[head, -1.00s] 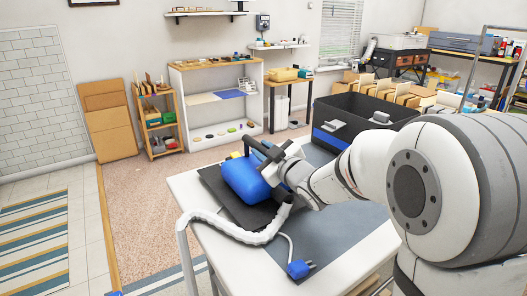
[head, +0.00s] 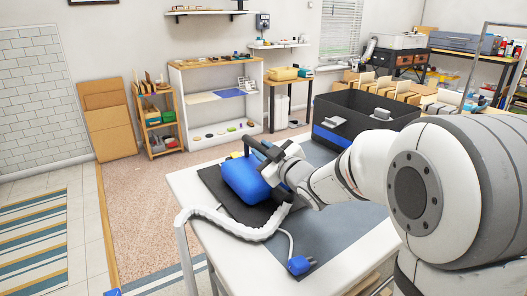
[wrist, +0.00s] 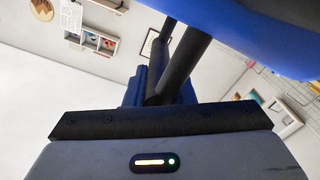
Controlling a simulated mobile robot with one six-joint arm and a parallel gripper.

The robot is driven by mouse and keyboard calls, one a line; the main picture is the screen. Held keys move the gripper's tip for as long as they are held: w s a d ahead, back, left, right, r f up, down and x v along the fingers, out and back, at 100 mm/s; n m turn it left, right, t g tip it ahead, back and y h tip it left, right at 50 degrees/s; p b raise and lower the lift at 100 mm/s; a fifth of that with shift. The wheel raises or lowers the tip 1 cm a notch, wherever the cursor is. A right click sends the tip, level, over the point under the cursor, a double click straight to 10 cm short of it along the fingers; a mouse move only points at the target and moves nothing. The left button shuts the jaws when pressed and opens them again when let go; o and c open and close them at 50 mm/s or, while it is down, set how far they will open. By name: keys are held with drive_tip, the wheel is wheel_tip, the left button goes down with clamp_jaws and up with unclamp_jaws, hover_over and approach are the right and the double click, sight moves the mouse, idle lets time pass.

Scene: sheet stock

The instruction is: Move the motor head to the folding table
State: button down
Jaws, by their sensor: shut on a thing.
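The motor head (head: 245,178) is a rounded blue body with a white ribbed hose (head: 235,228). It is over a dark mat on a white table; I cannot tell whether it touches the mat. My gripper (head: 265,151) is shut on a dark bar at its top. The jaw contact is partly hidden by my wrist. In the wrist view, the blue body (wrist: 262,28) fills the upper right beside my dark fingers (wrist: 172,66). A cord with a blue plug (head: 300,264) lies on the table's front. I cannot tell for certain which table is the folding one.
The white table (head: 190,178) also holds an open black bin (head: 355,108) behind my arm. A low white shelf (head: 172,95), a small wooden rack (head: 158,125) and a brown board (head: 106,118) stand along the back wall. The floor to the left is open, with a striped rug (head: 35,235).

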drive_tip(key=shift+b, duration=0.3)
idle(0.5)
drive_tip(key=c, duration=1.4)
unclamp_jaws()
drive_tip(key=shift+o, duration=1.5)
drive_tip(key=shift+f, duration=0.25)
drive_tip(key=o, duration=1.1)
drive_tip(key=shift+r, duration=0.15)
drive_tip(key=shift+v, duration=4.55)
